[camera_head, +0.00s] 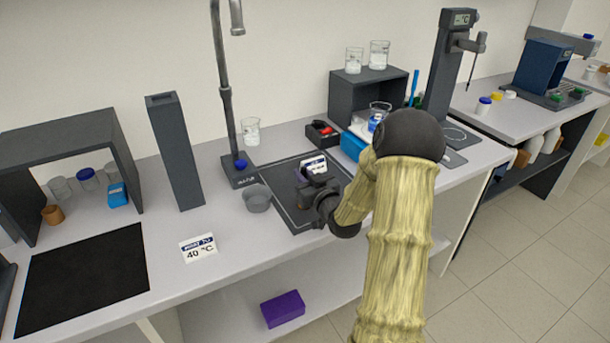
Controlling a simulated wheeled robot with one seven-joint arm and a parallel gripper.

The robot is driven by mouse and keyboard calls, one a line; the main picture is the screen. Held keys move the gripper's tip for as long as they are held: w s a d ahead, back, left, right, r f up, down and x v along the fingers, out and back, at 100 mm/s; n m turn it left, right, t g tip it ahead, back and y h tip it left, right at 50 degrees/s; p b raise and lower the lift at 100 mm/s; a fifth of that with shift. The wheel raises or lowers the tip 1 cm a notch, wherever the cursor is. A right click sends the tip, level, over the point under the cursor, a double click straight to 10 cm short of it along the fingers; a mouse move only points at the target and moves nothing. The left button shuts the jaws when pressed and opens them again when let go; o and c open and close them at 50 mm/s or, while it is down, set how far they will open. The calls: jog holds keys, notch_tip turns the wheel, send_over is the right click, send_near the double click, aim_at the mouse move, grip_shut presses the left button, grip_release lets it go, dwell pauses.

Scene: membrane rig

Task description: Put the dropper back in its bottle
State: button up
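My gripper (308,183) is low over the dark tray (278,216) near the middle of the bench. Its fingers are small, dark and partly merged with what is behind them, so I cannot tell whether they are open or hold anything. A white label with dark print (314,165) shows just behind the fingers; I cannot tell whether it belongs to a bottle or is a card. I cannot make out the dropper or its bottle for certain. My arm hides part of the bench to the right.
A grey cup (257,198) stands at the tray's left edge, near a tall stand (229,120). A dark box with something red (322,132), a blue box (353,146) and a dark shelf with beakers (367,75) stand behind. A "40 °C" card (198,248) lies front left.

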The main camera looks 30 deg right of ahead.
jog(key=shift+s+d, duration=0.1)
jog(key=shift+o, duration=0.6)
jog(key=o, duration=0.5)
jog(key=shift+a, duration=0.2)
jog(key=shift+s, duration=0.1)
jog(key=shift+d, duration=0.1)
